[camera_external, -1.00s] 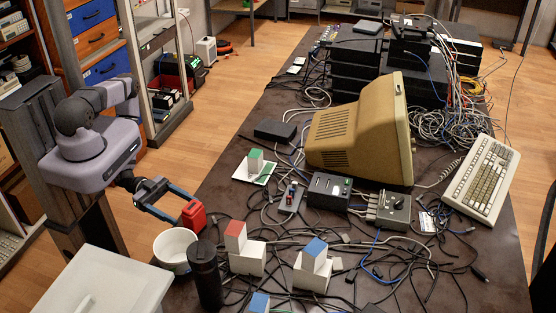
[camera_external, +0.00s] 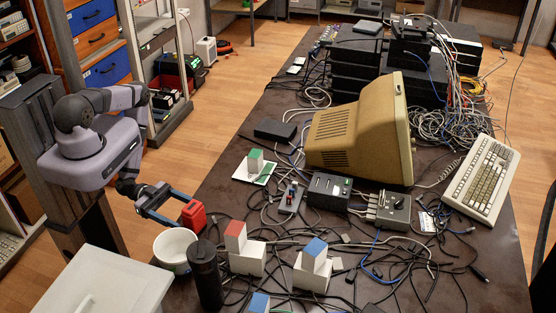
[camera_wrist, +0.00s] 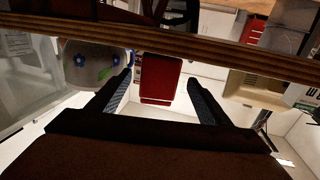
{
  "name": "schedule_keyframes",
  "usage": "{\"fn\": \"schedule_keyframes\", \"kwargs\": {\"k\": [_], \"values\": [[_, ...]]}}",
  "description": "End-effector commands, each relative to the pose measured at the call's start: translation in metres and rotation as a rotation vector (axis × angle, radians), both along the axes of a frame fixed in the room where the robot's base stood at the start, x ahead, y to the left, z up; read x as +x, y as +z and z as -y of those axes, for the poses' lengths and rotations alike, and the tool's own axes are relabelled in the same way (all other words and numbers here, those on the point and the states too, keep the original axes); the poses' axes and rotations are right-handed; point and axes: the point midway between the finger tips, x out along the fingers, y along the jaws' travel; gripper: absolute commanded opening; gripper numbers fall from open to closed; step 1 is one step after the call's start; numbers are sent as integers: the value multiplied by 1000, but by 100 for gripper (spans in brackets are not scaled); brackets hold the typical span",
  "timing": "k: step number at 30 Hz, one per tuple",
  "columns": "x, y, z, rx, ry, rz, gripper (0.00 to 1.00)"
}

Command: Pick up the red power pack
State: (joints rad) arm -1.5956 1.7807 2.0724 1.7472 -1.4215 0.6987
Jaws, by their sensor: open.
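The red power pack (camera_external: 193,214) stands near the left edge of the table, just behind the white bowl. My gripper (camera_external: 173,207) is at its left, over the table edge, with its two fingers apart and nothing between them that it grips. In the wrist view the red power pack (camera_wrist: 160,79) shows ahead, in line with the gap between the two fingers (camera_wrist: 158,97). It appears apart from both fingers, though the exact distance is hard to tell.
The white bowl (camera_external: 174,246) and a black cylinder (camera_external: 205,275) stand close in front of the pack. White blocks with red (camera_external: 236,237) and blue (camera_external: 315,247) tops stand to the right. Loose cables cover much of the table. A monitor (camera_external: 355,137) is farther back.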

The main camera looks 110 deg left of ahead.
Motion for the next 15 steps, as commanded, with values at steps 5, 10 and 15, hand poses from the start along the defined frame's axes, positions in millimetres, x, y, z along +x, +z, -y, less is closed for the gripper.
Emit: {"fn": "schedule_keyframes", "kwargs": {"k": [5,10,15], "values": [[2,0,1,-1,-2,-1,72],[9,0,3,-2,-5,-1,72],[20,-1,6,-1,-7,-1,72]]}}
